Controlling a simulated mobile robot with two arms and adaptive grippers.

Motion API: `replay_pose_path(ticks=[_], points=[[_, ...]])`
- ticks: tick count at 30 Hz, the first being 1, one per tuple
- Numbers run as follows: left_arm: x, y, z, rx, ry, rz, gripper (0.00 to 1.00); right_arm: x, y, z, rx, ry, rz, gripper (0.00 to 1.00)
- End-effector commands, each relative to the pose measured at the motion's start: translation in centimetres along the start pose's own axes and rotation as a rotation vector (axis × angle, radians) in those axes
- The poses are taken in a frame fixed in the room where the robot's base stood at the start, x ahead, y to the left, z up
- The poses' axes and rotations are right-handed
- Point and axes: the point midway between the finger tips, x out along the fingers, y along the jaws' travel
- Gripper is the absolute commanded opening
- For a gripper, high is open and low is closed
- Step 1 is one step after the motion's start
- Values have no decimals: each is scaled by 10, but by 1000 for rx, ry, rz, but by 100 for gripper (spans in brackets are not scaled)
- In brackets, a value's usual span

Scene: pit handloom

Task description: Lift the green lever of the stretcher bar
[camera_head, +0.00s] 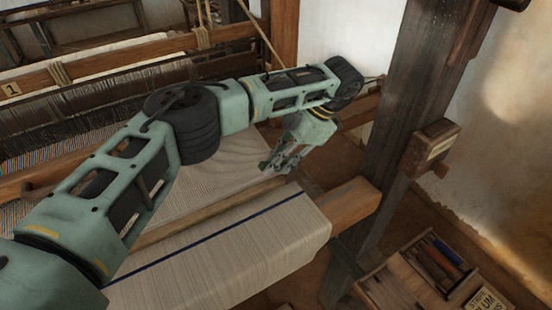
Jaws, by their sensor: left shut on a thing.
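My left arm reaches in from the left across the loom, and its left gripper (279,166) points down at the right edge of the woven cloth (215,172). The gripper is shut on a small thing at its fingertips. The green lever cannot be made out apart from the green-grey gripper, but the fingers are where its end of the bar lies. A pale wooden bar (205,212), which looks like the stretcher bar, runs slantwise across the cloth, its right end close below the fingertips. My right gripper is not in view.
The cloth beam (245,245), wrapped in cloth with a blue stripe, lies in front. A dark upright post (405,115) with a wooden block (430,147) stands at right. A wooden tray of tools (392,292) sits at lower right. Loom frames fill the upper left.

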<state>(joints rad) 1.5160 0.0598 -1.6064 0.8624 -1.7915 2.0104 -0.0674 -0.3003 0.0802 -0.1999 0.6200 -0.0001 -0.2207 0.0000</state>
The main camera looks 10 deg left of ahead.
Motion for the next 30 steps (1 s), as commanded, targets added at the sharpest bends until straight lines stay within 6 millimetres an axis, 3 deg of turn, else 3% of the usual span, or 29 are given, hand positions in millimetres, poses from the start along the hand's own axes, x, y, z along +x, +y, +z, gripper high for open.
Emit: replay_pose_path(ticks=[10,30], points=[[-9,2,2,14,78,4,0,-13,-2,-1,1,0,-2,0],[-9,2,3,21,103,4,0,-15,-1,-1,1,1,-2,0]])
